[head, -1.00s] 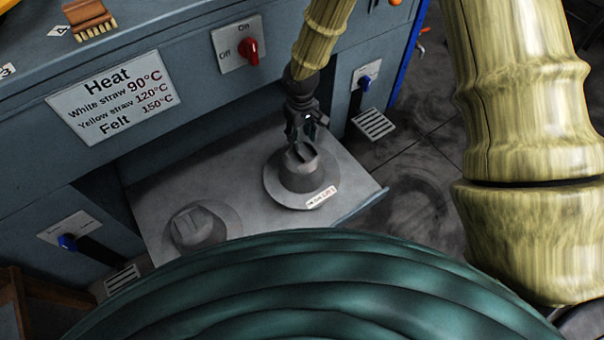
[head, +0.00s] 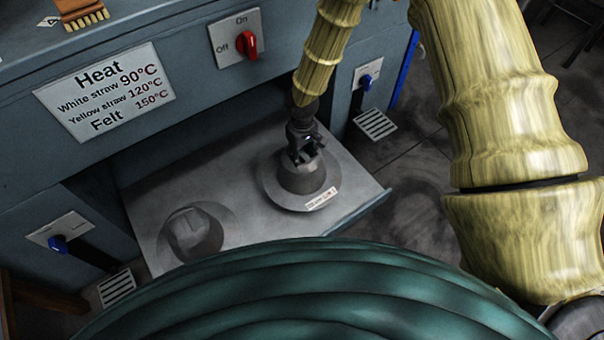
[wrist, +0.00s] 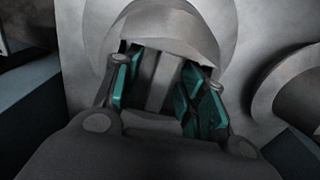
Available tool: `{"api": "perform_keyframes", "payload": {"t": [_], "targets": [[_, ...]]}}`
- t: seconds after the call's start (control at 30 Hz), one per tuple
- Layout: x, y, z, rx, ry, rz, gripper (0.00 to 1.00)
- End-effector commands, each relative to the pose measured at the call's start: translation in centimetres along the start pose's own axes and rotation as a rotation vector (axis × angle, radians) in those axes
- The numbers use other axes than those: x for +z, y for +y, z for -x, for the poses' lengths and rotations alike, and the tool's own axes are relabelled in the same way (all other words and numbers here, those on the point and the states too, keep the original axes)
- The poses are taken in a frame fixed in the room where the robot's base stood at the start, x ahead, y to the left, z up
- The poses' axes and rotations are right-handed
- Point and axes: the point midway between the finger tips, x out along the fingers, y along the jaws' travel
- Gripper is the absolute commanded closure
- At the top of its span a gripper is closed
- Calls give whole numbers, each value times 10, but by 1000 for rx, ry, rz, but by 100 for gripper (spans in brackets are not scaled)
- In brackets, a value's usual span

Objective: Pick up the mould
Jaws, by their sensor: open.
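The mould (head: 303,181) is a grey hat-shaped block with a wide round brim and a small white label on the front of the brim. It stands upright on the metal shelf. My gripper (head: 307,157) is over its top, pointing down. In the wrist view the mould (wrist: 195,28) has a raised bar (wrist: 161,80) across its top. My gripper (wrist: 160,74) is open, with one teal-padded finger on each side of that bar. Gaps show between the pads and the bar. How deep the fingertips reach is hard to tell.
A second grey hat-shaped form (head: 192,233) lies left on the same metal shelf (head: 245,215). The blue-grey machine front (head: 185,125), with a red switch (head: 250,46) and blue levers (head: 58,244), rises behind. A wooden brush (head: 80,13) lies on top.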

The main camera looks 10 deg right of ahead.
Motion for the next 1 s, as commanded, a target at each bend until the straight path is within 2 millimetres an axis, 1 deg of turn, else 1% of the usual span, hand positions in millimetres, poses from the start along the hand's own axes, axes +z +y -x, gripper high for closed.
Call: {"api": "perform_keyframes", "payload": {"t": [0.1, 0.13, 0.27, 0.3, 0.33, 0.37, 0.8, 0.87, 1.0], "targets": [[0, 0, 1, 0, 0, 0, 59], [0, 0, 0, 0, 0, 0, 61], [0, 0, 1, 0, 0, 0, 84], [0, 0, 1, 0, 0, 0, 92], [0, 0, 1, 0, 0, 0, 97], [0, 0, 1, 0, 0, 0, 100], [-1, 0, 3, 1, 2, 0, 100], [-1, 0, 6, 1, 2, 0, 100], [-1, 0, 20, 1, 3, 1, 100]]}}
